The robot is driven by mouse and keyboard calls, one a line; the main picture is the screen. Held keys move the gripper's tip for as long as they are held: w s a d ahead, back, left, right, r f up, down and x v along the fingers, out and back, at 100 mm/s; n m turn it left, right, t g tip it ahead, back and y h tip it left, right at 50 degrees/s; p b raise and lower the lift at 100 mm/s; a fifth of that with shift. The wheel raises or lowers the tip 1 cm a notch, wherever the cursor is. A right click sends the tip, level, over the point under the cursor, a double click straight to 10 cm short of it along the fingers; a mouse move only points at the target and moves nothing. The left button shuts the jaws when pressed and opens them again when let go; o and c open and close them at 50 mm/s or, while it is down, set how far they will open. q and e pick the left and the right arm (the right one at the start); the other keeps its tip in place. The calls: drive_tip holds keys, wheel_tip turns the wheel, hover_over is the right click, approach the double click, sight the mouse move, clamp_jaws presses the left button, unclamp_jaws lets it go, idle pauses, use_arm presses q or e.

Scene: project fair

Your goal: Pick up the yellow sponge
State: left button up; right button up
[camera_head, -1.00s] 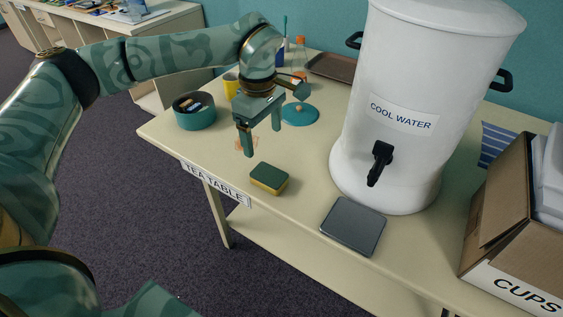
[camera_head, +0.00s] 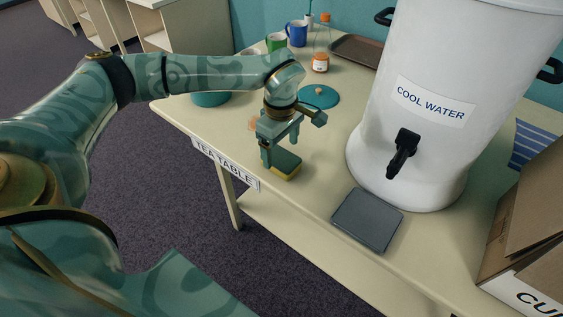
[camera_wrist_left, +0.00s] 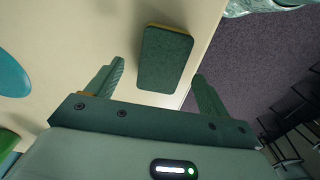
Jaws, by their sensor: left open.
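The yellow sponge (camera_head: 286,166) has a dark green top pad and lies on the tea table near its front edge. My left gripper (camera_head: 281,152) is just above and beside it in the head view, and partly covers it. In the left wrist view the sponge (camera_wrist_left: 165,58) lies green side up, ahead of the gap between the two fingers of my left gripper (camera_wrist_left: 158,85). The fingers are apart with nothing between them; I see no contact with the sponge. My right gripper is not in view.
A white water urn (camera_head: 420,100) stands to the right, with a dark grey flat pad (camera_head: 367,220) in front of it. A teal disc (camera_head: 319,96), an orange-labelled jar (camera_head: 320,62) and mugs stand behind. A cardboard box (camera_head: 530,235) is at the right.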

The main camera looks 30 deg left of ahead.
sight(281, 157)
use_arm(q)
wheel_tip(281, 157, down, 4)
drive_tip(key=shift+s+r+b, duration=0.1)
drive_tip(key=shift+b, duration=0.35)
drive_tip(key=c, duration=1.1)
drive_tip(key=shift+r, duration=0.15)
